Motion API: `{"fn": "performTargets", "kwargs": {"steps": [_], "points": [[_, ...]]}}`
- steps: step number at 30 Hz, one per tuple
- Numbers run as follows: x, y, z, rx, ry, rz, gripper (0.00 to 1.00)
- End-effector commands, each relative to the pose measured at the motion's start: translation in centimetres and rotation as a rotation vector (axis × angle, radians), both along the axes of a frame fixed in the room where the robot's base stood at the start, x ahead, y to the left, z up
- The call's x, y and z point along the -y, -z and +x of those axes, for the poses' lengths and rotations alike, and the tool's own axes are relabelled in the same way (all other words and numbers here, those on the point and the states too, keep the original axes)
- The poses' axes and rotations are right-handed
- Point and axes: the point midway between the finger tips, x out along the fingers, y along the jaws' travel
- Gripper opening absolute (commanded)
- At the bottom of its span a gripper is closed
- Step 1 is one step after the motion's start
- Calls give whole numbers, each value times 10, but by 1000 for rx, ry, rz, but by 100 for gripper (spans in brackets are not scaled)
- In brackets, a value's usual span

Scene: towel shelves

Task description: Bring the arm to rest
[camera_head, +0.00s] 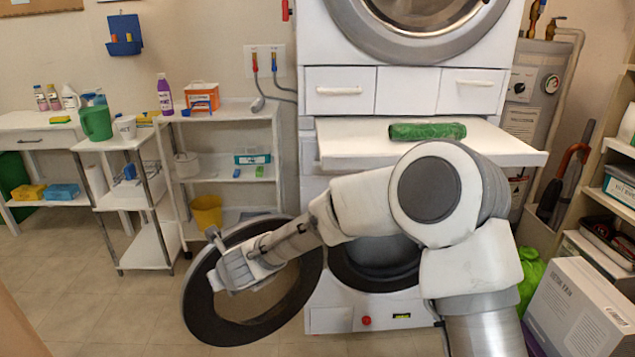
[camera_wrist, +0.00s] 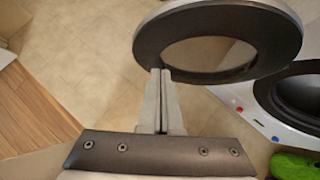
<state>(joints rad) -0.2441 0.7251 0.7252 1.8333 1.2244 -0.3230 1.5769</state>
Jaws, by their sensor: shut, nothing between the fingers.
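My arm reaches from the right across the front of the machines, with my gripper (camera_head: 214,278) low at the left, in front of the open round washer door (camera_head: 202,312). In the wrist view my gripper (camera_wrist: 161,72) is shut, its fingers together with nothing between them. Its tips appear beside the near edge of the grey door ring (camera_wrist: 150,40); I cannot tell whether they touch it. The door stands swung out to the left of the lower washer (camera_head: 330,318), whose dark opening is partly hidden by my arm.
A rolled green towel (camera_head: 427,131) lies on the white pull-out shelf (camera_head: 350,150) between the machines. White shelves (camera_head: 225,110) with bottles and bins stand at the left. A box (camera_head: 580,305) and a green bag (camera_head: 531,275) are at the right. Floor (camera_head: 80,290) at front left is clear.

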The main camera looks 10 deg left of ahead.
Motion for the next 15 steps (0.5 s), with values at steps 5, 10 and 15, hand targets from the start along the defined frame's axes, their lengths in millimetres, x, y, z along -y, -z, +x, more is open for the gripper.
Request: {"fn": "performTargets", "kwargs": {"steps": [5,10,15], "points": [[17,-29,6,131,-128,-64,0],[56,-75,8,362,-378,-224,0],[105,-114,0,561,-628,-430,0]]}}
